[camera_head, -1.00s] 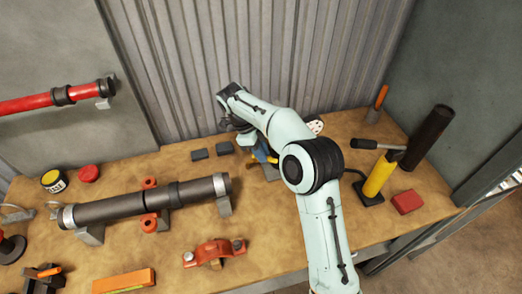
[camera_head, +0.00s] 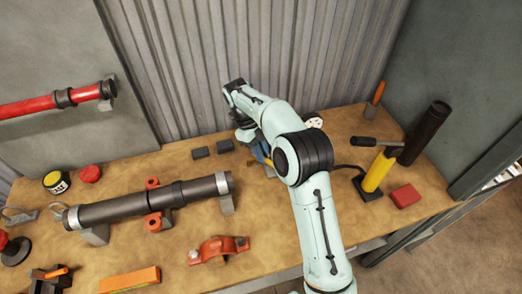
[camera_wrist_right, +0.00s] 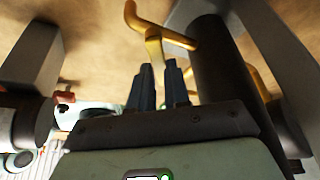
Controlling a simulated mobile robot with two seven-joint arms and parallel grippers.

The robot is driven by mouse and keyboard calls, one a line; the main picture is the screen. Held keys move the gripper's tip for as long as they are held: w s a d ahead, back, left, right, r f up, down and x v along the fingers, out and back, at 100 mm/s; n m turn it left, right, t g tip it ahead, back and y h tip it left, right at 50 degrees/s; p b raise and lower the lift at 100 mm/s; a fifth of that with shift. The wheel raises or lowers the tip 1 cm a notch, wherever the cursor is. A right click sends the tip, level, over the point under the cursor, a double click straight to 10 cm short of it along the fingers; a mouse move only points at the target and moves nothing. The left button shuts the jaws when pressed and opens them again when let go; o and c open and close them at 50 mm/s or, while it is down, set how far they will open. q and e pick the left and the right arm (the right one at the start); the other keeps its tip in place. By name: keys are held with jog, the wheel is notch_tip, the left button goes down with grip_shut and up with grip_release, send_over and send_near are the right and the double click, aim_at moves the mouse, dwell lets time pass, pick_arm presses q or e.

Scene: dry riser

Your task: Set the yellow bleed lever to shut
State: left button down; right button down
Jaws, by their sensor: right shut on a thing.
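The yellow bleed lever (camera_wrist_right: 154,48) shows in the right wrist view as a bent yellow bar beside a dark cylinder. My right gripper (camera_wrist_right: 160,78) is shut on it, with one dark blue finger on each side of the bar. In the head view my right gripper (camera_head: 261,153) is at the back of the bench, largely hidden by my own arm. Only a little blue and yellow shows there, so the lever's angle cannot be told from that view. My left gripper is not in view.
A dark pipe (camera_head: 150,200) on supports lies left on the workbench (camera_head: 190,265). An orange clamp (camera_head: 218,249) is in front. A yellow cylinder (camera_head: 378,171), a dark tube (camera_head: 425,133) and a red block (camera_head: 405,196) stand right. A corrugated wall (camera_head: 200,60) closes the back.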

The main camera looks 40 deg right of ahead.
jog(key=c, duration=1.1)
grip_release()
jog(key=shift+r, duration=0.1)
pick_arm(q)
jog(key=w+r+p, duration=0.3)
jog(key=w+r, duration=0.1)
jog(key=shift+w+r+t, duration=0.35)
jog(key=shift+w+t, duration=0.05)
pick_arm(e)
jog(key=v, duration=1.3)
jog(key=shift+s+r, duration=0.1)
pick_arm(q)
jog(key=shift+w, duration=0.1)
